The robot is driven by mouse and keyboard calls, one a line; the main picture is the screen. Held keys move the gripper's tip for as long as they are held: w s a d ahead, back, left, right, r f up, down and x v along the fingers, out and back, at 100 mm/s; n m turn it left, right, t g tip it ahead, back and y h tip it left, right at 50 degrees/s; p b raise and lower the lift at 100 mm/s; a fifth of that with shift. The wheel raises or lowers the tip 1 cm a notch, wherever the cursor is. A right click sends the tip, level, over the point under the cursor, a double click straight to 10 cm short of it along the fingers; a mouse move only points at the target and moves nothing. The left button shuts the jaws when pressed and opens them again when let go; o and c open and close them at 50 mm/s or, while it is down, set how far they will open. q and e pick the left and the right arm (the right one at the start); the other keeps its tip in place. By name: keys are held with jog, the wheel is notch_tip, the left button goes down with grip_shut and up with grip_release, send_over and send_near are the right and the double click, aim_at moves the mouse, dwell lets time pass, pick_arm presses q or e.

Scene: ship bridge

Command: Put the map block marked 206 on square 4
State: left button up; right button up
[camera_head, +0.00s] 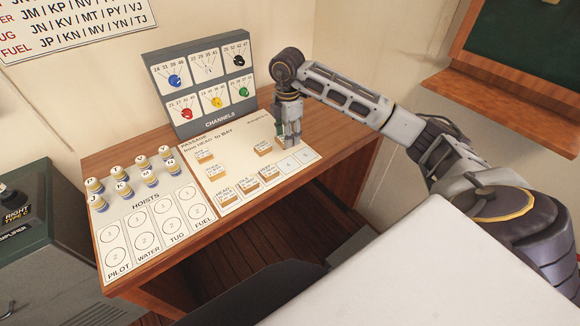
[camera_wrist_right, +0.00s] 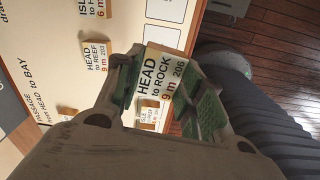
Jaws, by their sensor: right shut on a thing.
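The map block marked 206 (camera_wrist_right: 162,82), a cream block reading "HEAD to ROCK 9 m 206", is between the green-padded fingers of my right gripper (camera_wrist_right: 160,88) in the right wrist view. My right gripper (camera_head: 289,138) is shut on it, over the right back part of the passage board (camera_head: 222,140) in the head view. Square 4 (camera_head: 288,164) is a bare pale square in the board's front row, in front of the gripper. The fingers mostly hide the block in the head view. My left gripper is not in view.
Blocks stand in the front row left of square 4, including the HEAD block (camera_head: 224,195). Bare square 5 (camera_head: 307,156) lies to its right. Other blocks (camera_head: 204,157) lie farther back. The CHANNELS panel (camera_head: 205,85) stands behind; several hoist pegs (camera_head: 122,188) stand left.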

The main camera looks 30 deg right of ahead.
jog(key=shift+n, duration=0.8)
jog(key=shift+f, duration=0.1)
send_over(288, 165)
jog(key=shift+f, duration=3.05)
jog(key=shift+f+p, duration=0.4)
jog(key=shift+f, duration=1.45)
jog(key=shift+f, duration=0.15)
jog(key=o, duration=0.9)
jog(key=shift+o, duration=0.2)
